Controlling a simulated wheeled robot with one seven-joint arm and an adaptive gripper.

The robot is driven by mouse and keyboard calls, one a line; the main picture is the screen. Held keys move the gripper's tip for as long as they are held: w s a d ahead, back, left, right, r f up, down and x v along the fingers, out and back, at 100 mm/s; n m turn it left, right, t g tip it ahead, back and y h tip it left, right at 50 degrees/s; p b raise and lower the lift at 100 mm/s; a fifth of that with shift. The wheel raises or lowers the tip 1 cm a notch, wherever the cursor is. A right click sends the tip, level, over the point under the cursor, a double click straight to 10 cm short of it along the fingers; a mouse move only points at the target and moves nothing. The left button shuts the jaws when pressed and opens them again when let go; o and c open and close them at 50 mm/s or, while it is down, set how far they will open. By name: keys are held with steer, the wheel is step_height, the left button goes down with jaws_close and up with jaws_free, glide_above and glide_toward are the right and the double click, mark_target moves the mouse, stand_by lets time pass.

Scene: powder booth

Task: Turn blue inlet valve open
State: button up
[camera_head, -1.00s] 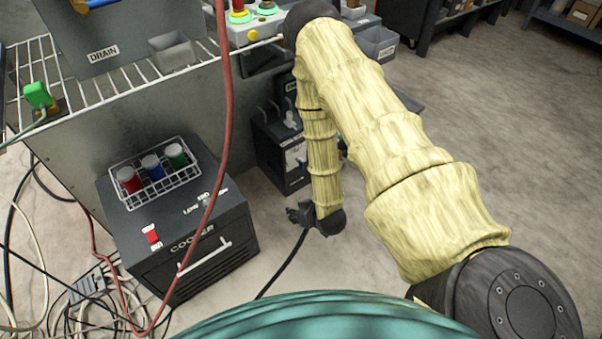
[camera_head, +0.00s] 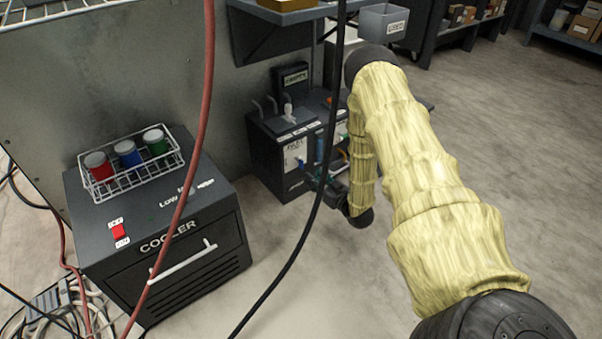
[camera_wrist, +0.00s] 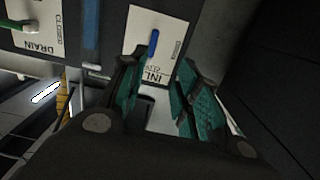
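The blue inlet valve handle (camera_wrist: 153,44) shows in the wrist view on a white card (camera_wrist: 150,30) marked "INL...", part of the text being hidden. My gripper (camera_wrist: 160,75) has its teal-padded fingers spread apart, with the blue handle just beyond the gap and nearer the left finger. I cannot tell whether a finger touches it. A green drain handle (camera_wrist: 25,27) sits on another card at the left, marked "DRAIN" and "CLOSED".
A cooler (camera_head: 165,235) with a wire rack (camera_head: 165,178) of red, blue and green capped containers stands left of the unit. A red hose (camera_head: 208,90) and a black cable (camera_head: 318,190) hang across the head view. Floor at the right (camera_head: 530,150) is clear.

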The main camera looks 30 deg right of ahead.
mark_target(303, 163)
steer(key=shift+t, duration=0.3)
steer(key=w+b, duration=0.2)
steer(key=w, duration=0.1)
steer(key=w+b, duration=0.1)
steer(key=w, duration=0.3)
steer(key=w+b, duration=0.2)
steer(key=w, duration=0.1)
steer(key=shift+w+d+f+b, duration=0.15)
steer(key=shift+d+f+b, duration=0.15)
steer(key=shift+d+f, duration=0.1)
steer(key=shift+w+r, duration=0.15)
steer(key=shift+w, duration=0.3)
jaws_close()
